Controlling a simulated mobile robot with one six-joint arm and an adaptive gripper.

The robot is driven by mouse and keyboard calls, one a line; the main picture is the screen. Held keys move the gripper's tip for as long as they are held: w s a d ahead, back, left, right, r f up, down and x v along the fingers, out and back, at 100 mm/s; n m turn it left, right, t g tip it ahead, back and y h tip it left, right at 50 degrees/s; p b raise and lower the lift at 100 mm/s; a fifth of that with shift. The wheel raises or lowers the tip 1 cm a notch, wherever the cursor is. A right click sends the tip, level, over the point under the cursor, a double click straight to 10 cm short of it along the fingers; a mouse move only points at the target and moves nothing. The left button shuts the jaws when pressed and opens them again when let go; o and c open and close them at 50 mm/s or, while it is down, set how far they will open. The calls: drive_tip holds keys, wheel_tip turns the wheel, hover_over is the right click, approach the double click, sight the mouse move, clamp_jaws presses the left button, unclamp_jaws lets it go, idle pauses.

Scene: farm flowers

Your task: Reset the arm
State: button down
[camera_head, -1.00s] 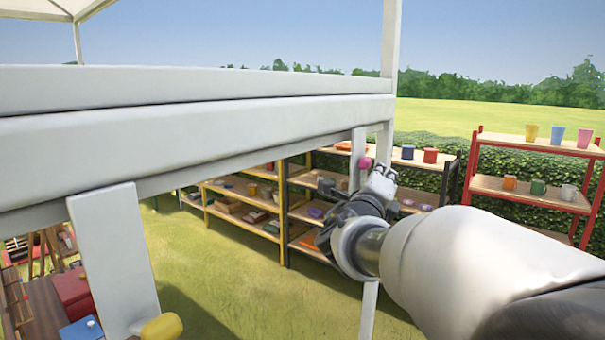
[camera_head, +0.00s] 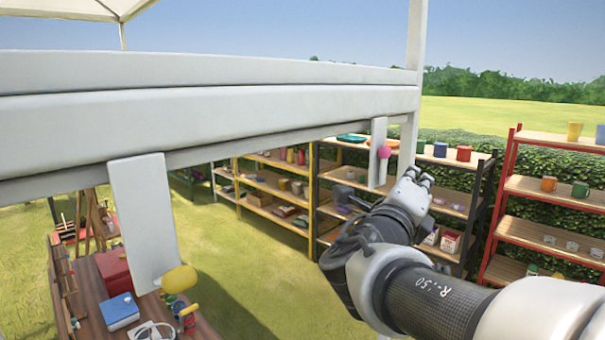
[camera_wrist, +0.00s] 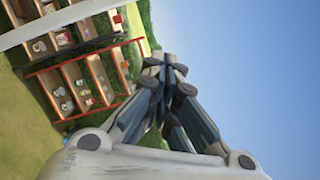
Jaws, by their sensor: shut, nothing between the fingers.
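My gripper (camera_head: 415,182) is at the end of my arm, right of centre in the head view, in the air in front of the shelves. In the wrist view my gripper (camera_wrist: 165,62) shows its fingers brought together at the tips, with nothing held. The wrist picture is tilted on its side, with sky to the right of the fingers.
A large pale beam (camera_head: 210,115) crosses the upper left. A red-framed shelf (camera_head: 545,192) with cups stands right, and a yellow-framed shelf (camera_head: 270,190) further left. A wooden table (camera_head: 90,285) holds a red box (camera_head: 114,272) and blue book (camera_head: 120,312). Grass lies between.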

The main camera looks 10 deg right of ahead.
drive_tip(key=s+d+f+m+g+y+b, duration=0.1)
drive_tip(key=s+f+m+g+b, duration=0.3)
drive_tip(key=f+m, duration=0.55)
drive_tip(key=s+d+f+m+g+y+b, duration=0.1)
drive_tip(key=s+f+m+g+b, duration=0.1)
drive_tip(key=s+f+m+b, duration=0.75)
drive_tip(key=s+d+f+m+g+y+b, duration=0.1)
drive_tip(key=s+f+m+g+y, duration=0.2)
drive_tip(key=f, duration=1)
drive_tip(key=s+a+f+m+y+b, duration=0.3)
drive_tip(key=s+a+f+m+b, duration=0.1)
drive_tip(key=a+f+m, duration=0.4)
drive_tip(key=s+a+f+m+g+y+b, duration=0.1)
drive_tip(key=s+a+f+m+y+b, duration=0.3)
drive_tip(key=a+f+m+b, duration=0.3)
wheel_tip(320, 180, down, 6)
drive_tip(key=s+a+m, duration=0.1)
drive_tip(key=m, duration=0.2)
drive_tip(key=shift+s, duration=0.2)
drive_tip(key=shift+r, duration=0.1)
